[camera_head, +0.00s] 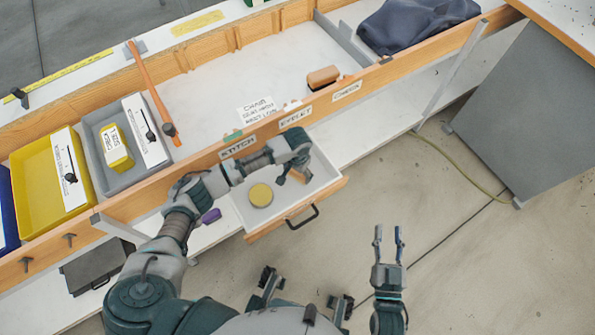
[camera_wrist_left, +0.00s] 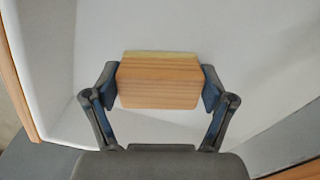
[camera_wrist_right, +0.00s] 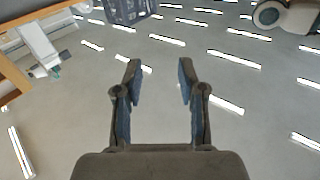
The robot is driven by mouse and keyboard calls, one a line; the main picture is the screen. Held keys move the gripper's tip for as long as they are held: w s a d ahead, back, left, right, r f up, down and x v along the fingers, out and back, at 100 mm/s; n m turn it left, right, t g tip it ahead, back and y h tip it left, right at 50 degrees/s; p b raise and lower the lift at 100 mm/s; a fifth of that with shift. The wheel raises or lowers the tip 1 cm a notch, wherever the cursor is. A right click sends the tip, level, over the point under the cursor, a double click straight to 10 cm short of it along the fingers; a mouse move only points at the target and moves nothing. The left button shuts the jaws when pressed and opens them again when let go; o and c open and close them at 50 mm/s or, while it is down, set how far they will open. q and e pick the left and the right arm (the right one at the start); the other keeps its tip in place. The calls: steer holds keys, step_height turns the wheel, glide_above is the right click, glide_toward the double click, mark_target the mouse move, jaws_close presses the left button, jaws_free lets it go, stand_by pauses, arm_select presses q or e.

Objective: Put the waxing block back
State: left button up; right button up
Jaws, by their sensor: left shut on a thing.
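The waxing block (camera_wrist_left: 158,82) is a small pale wooden block with a thin yellow layer along one edge. My left gripper (camera_wrist_left: 160,88) is shut on it, one finger on each end, with white drawer surface behind it. In the head view my left gripper (camera_head: 296,170) is above the open drawer (camera_head: 238,207), and the block is mostly hidden by it. Whether the block touches the drawer floor I cannot tell. My right gripper (camera_head: 388,236) is open and empty over the floor; its parted fingers also show in the right wrist view (camera_wrist_right: 160,80).
A round yellow tin (camera_head: 260,195) lies in the drawer. The drawer has a black handle (camera_head: 303,217). On the bench are a brush (camera_head: 322,76), a hammer (camera_head: 152,90), a grey tray (camera_head: 98,122), a yellow tray (camera_head: 33,190) and dark cloth (camera_head: 415,22).

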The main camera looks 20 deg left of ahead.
arm_select(q)
steer(key=o, duration=0.9)
steer(key=shift+f, duration=0.1)
steer(key=shift+c, duration=0.2)
steer(key=shift+o, duration=1)
arm_select(e)
steer(key=shift+w+f, duration=0.1)
steer(key=shift+f, duration=0.05)
steer(key=shift+d, duration=0.1)
arm_select(q)
steer(key=shift+r, duration=0.4)
step_height(320, 180, up, 6)
steer(key=p, duration=0.2)
steer(key=shift+d+p, duration=0.1)
steer(key=shift+p, duration=0.3)
step_height(320, 180, up, 5)
steer(key=shift+r+p, duration=0.2)
steer(key=shift+p, duration=0.7)
arm_select(e)
steer(key=s+d+f+g+h, duration=0.2)
steer(key=s+d+f+g, duration=0.1)
steer(key=s+f+g, duration=0.4)
step_height(320, 180, down, 3)
steer(key=shift+d+f+g+h, duration=0.1)
steer(key=shift+d+g+h, duration=0.2)
steer(key=shift+g, duration=0.8)
